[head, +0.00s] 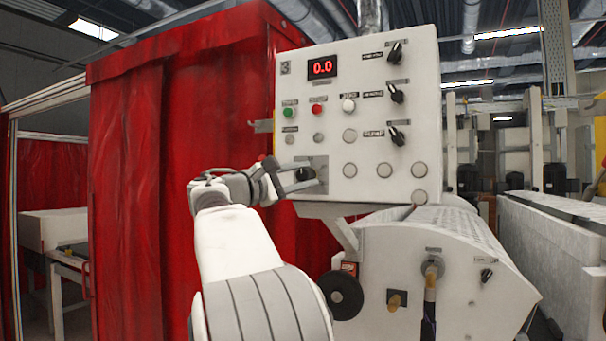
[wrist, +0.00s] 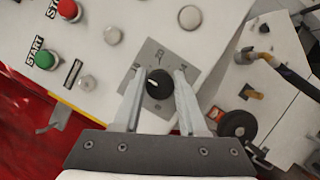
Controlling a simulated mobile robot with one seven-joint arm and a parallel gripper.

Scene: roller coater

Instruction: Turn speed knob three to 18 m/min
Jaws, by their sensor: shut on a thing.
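The control panel marked 3 (head: 387,60) faces me, with a red display (head: 322,67) reading 0.0. The speed knob (head: 305,174), black and round, sits low on the panel's left side on a grey square plate. My gripper (head: 290,180) is at the knob. In the wrist view its two fingers (wrist: 158,88) stand on either side of the knob, shut on it. The fingers partly cover the plate.
A green start button (head: 289,112), a red button (head: 317,109) and a white button (head: 349,105) are above the knob. Several black selector switches (head: 396,94) line the panel's right side. A red curtain (head: 180,150) hangs at left; the white roller machine (head: 430,265) stands below.

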